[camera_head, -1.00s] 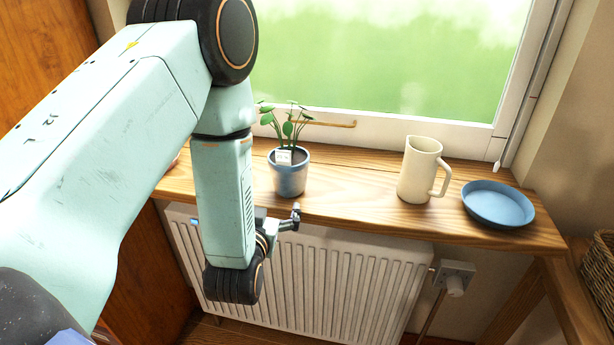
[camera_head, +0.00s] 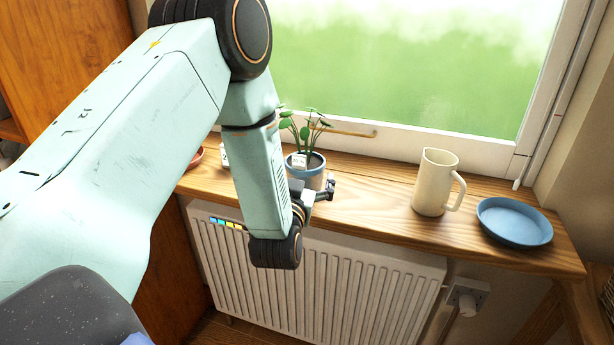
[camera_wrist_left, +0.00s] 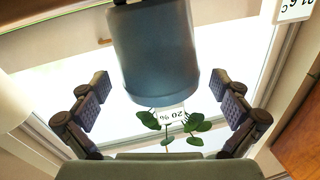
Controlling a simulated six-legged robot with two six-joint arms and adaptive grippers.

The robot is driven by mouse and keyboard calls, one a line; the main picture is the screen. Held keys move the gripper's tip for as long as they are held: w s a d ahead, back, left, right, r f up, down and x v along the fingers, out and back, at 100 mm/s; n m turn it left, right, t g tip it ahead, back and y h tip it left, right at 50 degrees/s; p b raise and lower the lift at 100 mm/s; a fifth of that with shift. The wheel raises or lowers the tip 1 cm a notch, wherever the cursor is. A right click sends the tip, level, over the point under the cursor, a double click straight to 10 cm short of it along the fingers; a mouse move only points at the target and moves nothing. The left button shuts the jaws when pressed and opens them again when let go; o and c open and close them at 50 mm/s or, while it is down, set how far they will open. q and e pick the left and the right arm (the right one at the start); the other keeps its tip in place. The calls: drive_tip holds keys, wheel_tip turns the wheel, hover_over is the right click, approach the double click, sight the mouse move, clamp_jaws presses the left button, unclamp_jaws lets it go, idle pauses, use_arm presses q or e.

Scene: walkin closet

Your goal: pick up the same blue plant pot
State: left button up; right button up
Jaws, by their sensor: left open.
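The blue plant pot (camera_head: 312,178) stands upright on the wooden windowsill, with a green leafy plant and a small white tag. My left gripper (camera_head: 325,188) is right in front of it and hides part of its lower side. In the left wrist view the picture is upside down, and the blue pot (camera_wrist_left: 155,50) hangs at top centre with its tag reading "20 %". There the open fingers of my left gripper (camera_wrist_left: 162,92) stand either side of the pot's line, with gaps on both sides and nothing held. My right gripper is out of view.
On the windowsill (camera_head: 375,205), a cream jug (camera_head: 433,185) and a blue plate (camera_head: 514,222) stand to the right. A reddish dish (camera_head: 198,157) is partly hidden behind my left arm. A white radiator (camera_head: 340,285) is below. The sill between pot and jug is clear.

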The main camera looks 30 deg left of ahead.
use_arm(q)
drive_tip(key=shift+x, duration=1.1)
drive_tip(key=shift+w+a, duration=0.15)
drive_tip(key=shift+w, duration=0.15)
drive_tip(key=shift+a+f, duration=0.15)
drive_tip(key=shift+a, duration=0.15)
drive_tip(key=shift+d, duration=0.55)
drive_tip(key=c, duration=0.3)
drive_tip(key=shift+a, duration=0.35)
drive_tip(key=c, duration=0.5)
drive_tip(key=shift+d, duration=0.15)
drive_tip(key=c, duration=0.7)
drive_tip(key=shift+r, duration=0.25)
drive_tip(key=shift+c, duration=0.7)
